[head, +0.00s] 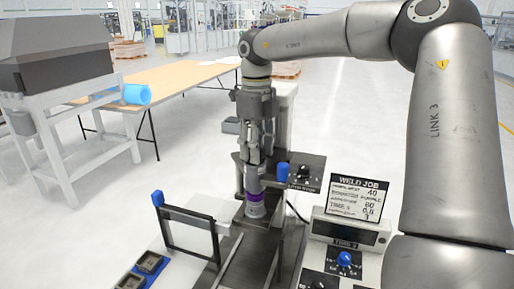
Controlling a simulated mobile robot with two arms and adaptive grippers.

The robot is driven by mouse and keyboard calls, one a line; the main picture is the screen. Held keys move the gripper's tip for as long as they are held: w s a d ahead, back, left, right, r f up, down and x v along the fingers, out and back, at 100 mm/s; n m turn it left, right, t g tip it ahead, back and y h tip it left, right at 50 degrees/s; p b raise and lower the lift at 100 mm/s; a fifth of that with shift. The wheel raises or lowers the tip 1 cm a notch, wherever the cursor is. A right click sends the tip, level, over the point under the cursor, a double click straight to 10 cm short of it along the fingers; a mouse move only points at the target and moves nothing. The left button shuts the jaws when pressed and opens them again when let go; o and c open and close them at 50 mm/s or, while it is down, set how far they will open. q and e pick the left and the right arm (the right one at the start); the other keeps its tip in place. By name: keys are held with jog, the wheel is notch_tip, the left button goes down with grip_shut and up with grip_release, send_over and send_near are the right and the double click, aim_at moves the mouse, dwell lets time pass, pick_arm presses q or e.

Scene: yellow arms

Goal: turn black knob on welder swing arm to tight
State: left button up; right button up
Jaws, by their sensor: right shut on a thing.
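My right gripper (253,155) points straight down over the welding station in the middle of the head view. It is shut at the top of a grey upright cylinder (255,197) with a purple ring, on the welder. The black knob is largely hidden by the fingers, so its angle cannot be told. The swing arm cannot be made out clearly behind the gripper. My left gripper is out of view.
A black panel with a small dial (304,172) and a blue-capped post (282,172) stand right of the gripper. A weld job sign (358,198) is above a control box with a blue knob (344,258). A dark frame (190,228) stands left. A wooden table (180,78) is behind.

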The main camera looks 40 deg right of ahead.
jog(key=shift+w+r, duration=0.2)
jog(key=shift+r, duration=0.15)
jog(key=o, duration=0.8)
jog(key=shift+o, duration=1.2)
jog(key=shift+f, duration=0.2)
jog(key=shift+s, duration=0.1)
notch_tip(320, 180, up, 12)
